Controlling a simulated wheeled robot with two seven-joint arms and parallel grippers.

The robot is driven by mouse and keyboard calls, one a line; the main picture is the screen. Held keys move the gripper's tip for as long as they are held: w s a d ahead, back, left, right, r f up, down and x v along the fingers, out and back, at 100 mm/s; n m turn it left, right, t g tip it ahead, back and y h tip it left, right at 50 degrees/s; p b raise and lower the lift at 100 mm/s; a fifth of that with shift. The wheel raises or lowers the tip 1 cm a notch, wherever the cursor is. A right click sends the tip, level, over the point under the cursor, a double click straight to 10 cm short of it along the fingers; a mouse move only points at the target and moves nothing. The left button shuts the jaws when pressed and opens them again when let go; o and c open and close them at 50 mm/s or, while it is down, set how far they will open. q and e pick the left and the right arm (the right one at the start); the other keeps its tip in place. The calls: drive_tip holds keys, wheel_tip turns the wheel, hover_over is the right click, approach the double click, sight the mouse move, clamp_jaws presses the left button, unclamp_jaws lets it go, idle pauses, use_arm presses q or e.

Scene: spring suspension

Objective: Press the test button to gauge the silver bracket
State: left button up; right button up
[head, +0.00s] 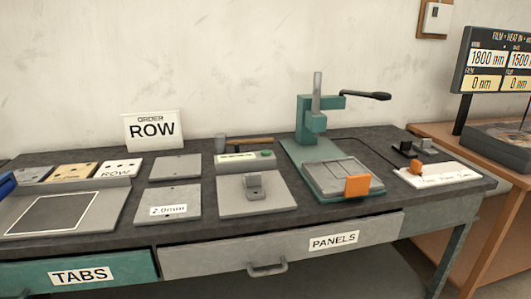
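A small silver-grey bracket (254,184) sits on a light grey plate device (231,206) near the middle of the bench. At the back of that device is a raised strip with a pale label or display (236,157), too small to read. A green button (266,154) is on the strip, right of the label. Nothing touches the bracket or the button from above. Neither of my grippers is in view.
A green press (311,122) with a black-ended lever stands right of the device, with an orange tab on its base. A hammer (240,142) lies behind. Flat plates (175,167) and a ROW sign (153,131) are left. A display (492,62) stands far right.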

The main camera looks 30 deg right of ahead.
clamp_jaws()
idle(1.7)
